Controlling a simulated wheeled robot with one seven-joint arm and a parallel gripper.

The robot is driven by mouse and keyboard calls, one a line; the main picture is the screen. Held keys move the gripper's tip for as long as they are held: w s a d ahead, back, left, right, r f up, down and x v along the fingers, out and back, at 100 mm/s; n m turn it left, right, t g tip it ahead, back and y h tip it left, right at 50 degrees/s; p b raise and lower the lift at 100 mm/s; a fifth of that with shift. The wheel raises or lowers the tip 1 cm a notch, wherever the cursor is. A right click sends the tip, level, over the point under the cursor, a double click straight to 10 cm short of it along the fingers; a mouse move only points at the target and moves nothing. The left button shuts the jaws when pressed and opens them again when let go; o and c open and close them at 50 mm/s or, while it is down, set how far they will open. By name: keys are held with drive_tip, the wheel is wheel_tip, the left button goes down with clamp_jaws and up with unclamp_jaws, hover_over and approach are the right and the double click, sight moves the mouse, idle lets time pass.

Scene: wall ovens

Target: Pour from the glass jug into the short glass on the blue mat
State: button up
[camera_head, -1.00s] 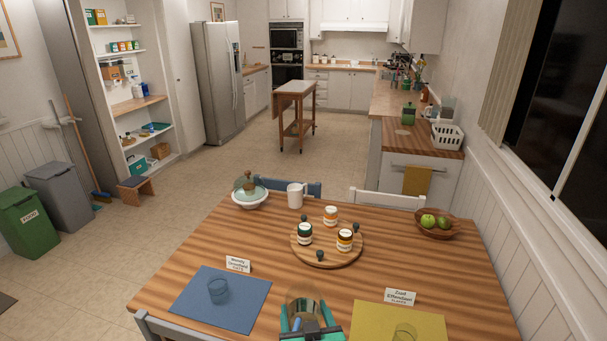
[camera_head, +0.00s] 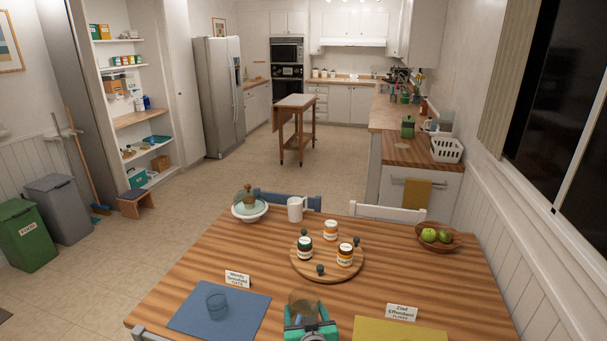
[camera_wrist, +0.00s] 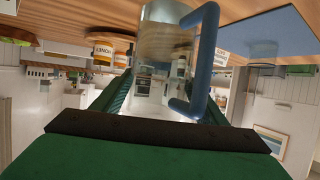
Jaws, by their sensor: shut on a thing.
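The glass jug (camera_head: 302,297) is in front of my gripper at the near edge of the table in the head view. Its clear body (camera_wrist: 165,38) and blue handle (camera_wrist: 208,60) show large in the wrist view, between my fingers. My gripper (camera_head: 310,322) is shut on the jug. The short glass (camera_head: 216,303) stands upright on the blue mat (camera_head: 245,305), to the left of the jug and apart from it. The mat's edge and the glass also show at the upper right of the wrist view. What the jug holds is hard to make out.
A round wooden board (camera_head: 325,274) with several jars lies beyond the jug. A name card (camera_head: 237,278) stands behind the blue mat. A yellow mat (camera_head: 400,330) with a card (camera_head: 402,312) lies to the right. The table between jug and blue mat is clear.

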drive_tip(key=f, duration=0.2)
drive_tip(key=shift+w+f, duration=0.35)
drive_tip(key=shift+s+f, duration=0.1)
drive_tip(key=shift+f, duration=0.35)
drive_tip(key=v, duration=1)
drive_tip(key=shift+f, duration=0.25)
drive_tip(key=shift+a, duration=0.1)
